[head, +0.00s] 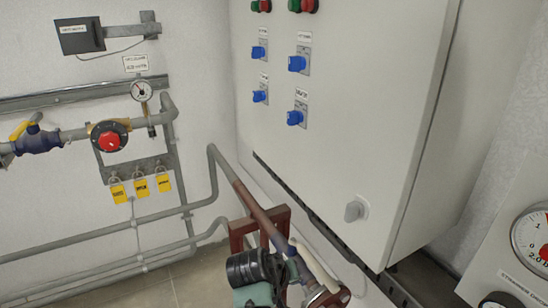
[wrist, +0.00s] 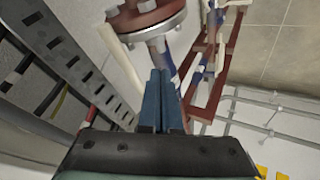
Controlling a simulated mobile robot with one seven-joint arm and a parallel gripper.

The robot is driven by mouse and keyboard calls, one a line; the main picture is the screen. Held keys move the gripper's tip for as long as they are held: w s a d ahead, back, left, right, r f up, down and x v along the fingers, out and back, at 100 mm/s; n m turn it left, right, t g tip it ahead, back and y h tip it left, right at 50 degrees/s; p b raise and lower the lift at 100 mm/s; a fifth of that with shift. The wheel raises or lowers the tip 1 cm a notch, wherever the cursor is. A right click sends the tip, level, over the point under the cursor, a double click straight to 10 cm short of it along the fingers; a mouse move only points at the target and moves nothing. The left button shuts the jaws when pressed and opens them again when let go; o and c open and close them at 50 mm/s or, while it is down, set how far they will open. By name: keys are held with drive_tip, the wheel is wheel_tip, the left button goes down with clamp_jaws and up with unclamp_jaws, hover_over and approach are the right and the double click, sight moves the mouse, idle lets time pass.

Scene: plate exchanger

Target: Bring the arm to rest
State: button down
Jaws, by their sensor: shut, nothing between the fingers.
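My gripper (wrist: 160,78) shows in the wrist view. Its two blue fingers are together along the middle of the picture, with nothing between them. Behind the fingertips is a pipe flange (wrist: 152,32) with bolts. I cannot tell how much of a gap there is between the fingertips and the flange.
A cabinet (head: 340,110) with blue switches fills the upper middle of the head view. Wall pipes carry a red-knobbed valve (head: 110,140) and yellow padlocks (head: 141,187). A gauge (head: 532,240) is at right.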

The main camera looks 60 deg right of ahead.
drive_tip(key=s+b+v, duration=0.1)
drive_tip(key=b+v, duration=0.1)
drive_tip(key=v, duration=0.7)
drive_tip(key=shift+d, duration=0.2)
